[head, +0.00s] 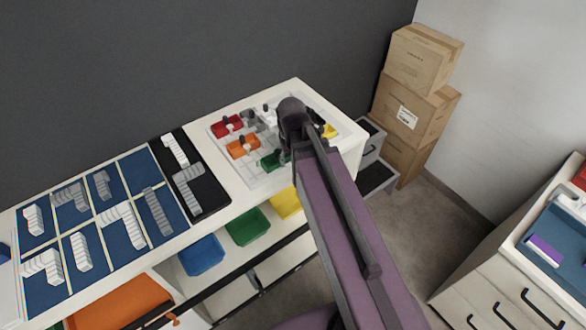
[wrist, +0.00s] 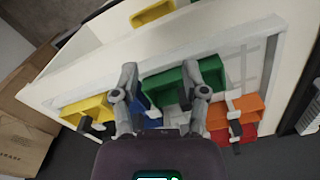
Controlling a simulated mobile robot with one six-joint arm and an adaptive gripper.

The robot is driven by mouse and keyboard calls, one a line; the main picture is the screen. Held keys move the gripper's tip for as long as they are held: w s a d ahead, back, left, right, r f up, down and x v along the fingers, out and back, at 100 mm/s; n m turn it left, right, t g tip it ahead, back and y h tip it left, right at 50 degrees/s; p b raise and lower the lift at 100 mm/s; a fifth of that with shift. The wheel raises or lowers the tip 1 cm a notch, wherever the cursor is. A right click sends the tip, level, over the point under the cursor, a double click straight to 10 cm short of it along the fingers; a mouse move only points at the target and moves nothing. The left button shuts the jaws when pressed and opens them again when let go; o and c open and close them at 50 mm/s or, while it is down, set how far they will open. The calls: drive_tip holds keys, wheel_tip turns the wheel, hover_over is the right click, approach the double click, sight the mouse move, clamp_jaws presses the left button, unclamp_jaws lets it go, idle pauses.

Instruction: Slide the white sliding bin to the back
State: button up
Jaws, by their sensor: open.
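The board (head: 225,157) is white with a grid and raised rim, and carries small coloured bins with dark handles. A small pale bin (head: 268,112) at its back, between the red bin (head: 228,126) and my arm, appears to be the white sliding bin; it is partly hidden. My gripper (wrist: 162,72) is open above the board, its fingers on either side of the green bin (wrist: 168,84) in the wrist view. The head view shows my dark wrist over the board, hiding part of it. I cannot tell whether the fingers touch anything.
An orange bin (head: 243,147) and a yellow bin (head: 329,130) share the board. A blue bin (wrist: 150,118) shows in the wrist view. A dark wall stands behind the table; stacked cartons (head: 417,103) stand right. Blue trays with grey blocks (head: 125,215) lie left.

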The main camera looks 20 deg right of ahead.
drive_tip(key=shift+s+f, duration=0.4)
drive_tip(key=shift+s, duration=0.4)
drive_tip(key=shift+s, duration=0.1)
drive_tip(key=shift+s, duration=0.6)
